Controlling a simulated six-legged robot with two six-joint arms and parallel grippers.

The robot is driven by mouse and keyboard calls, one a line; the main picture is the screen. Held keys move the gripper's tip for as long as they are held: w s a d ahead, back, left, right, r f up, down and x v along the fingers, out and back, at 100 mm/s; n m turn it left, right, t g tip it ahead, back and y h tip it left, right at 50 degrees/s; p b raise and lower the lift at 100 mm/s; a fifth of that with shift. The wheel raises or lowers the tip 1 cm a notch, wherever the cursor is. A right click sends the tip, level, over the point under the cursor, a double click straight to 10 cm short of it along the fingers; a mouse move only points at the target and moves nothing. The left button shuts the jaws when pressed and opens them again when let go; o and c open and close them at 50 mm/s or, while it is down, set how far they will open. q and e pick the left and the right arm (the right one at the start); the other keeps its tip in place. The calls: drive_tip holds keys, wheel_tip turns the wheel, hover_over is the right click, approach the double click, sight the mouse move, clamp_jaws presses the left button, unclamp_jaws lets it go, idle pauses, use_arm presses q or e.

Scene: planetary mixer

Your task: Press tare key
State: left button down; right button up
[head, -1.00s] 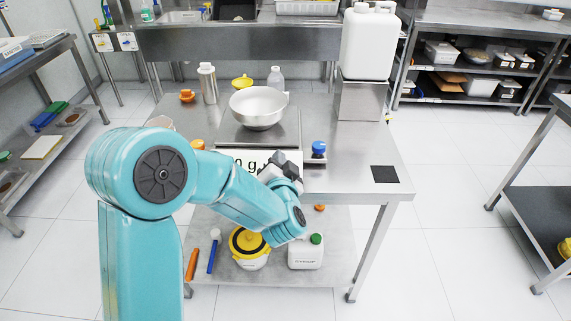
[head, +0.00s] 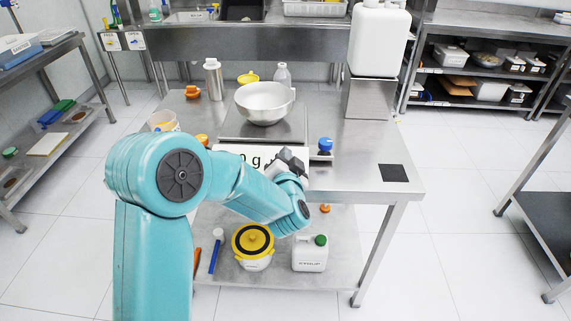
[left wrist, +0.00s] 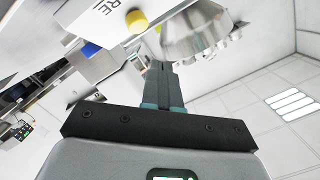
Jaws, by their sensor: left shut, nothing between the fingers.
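The scale (head: 231,129) stands on the steel table with a metal bowl (head: 264,103) on it. Its white front display (head: 238,152) reads "0 g" in part; my arm covers the rest. In the left wrist view the tare key is a yellow round button (left wrist: 137,20) beside the letters "RE". My left gripper (head: 290,155) is in front of the scale's front right. Its fingers (left wrist: 158,66) are shut and empty, pointing toward the scale, and appear apart from the key in the picture. The bowl also shows in the left wrist view (left wrist: 197,32). The right gripper is out of view.
A white canister (head: 379,40) on a steel box stands at the back right. A yellow-lidded tub (head: 253,243) and a white jug (head: 310,257) are on the lower shelf. The table's right front is mostly clear.

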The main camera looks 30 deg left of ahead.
use_arm(q)
drive_tip(key=shift+w+a+f+b, duration=0.3)
drive_tip(key=shift+w+f, duration=0.1)
drive_tip(key=shift+f, duration=0.15)
drive_tip(key=shift+w+a+f+b, duration=0.15)
drive_tip(key=shift+w+f+b, duration=0.2)
drive_tip(key=shift+f, duration=0.2)
drive_tip(key=shift+f, duration=0.1)
idle(1.2)
drive_tip(key=shift+w+a+f, duration=0.15)
drive_tip(key=shift+w+f, duration=0.1)
drive_tip(key=shift+w, duration=0.05)
drive_tip(key=shift+w+a+f+b, duration=0.2)
drive_tip(key=shift+f+b, duration=0.2)
drive_tip(key=shift+b, duration=0.2)
idle(0.5)
idle(0.4)
drive_tip(key=shift+s+d+r+p, duration=0.35)
drive_tip(key=shift+s+r+p, duration=0.15)
drive_tip(key=shift+r, duration=0.25)
